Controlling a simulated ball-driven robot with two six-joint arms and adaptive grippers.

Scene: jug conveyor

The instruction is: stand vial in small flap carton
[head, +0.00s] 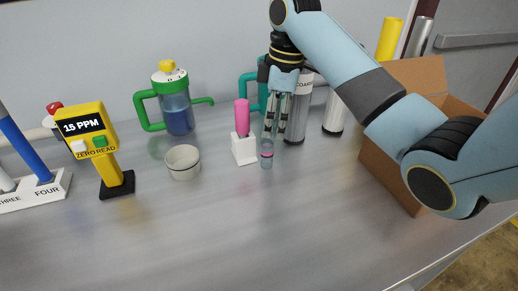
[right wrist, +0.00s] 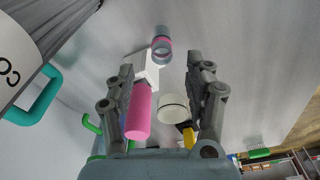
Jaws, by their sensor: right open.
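A small clear vial (head: 267,154) with a pink band stands upright on the grey table, just in front of the white block. It also shows in the right wrist view (right wrist: 161,46), beyond the fingertips. My right gripper (head: 274,132) points down just above and behind the vial. In the right wrist view its fingers (right wrist: 160,64) are apart with nothing held between them. A brown carton (head: 392,180) with a raised flap stands at the right, partly hidden behind my right arm; its inside is mostly hidden. My left gripper is not in view.
A white block (head: 244,150) with a pink cylinder (head: 242,117) stands close left of the vial. A grey cup (head: 183,162), green-handled jug (head: 178,112) and yellow meter (head: 93,135) are farther left. Grey canisters (head: 298,120) stand behind. The front table is clear.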

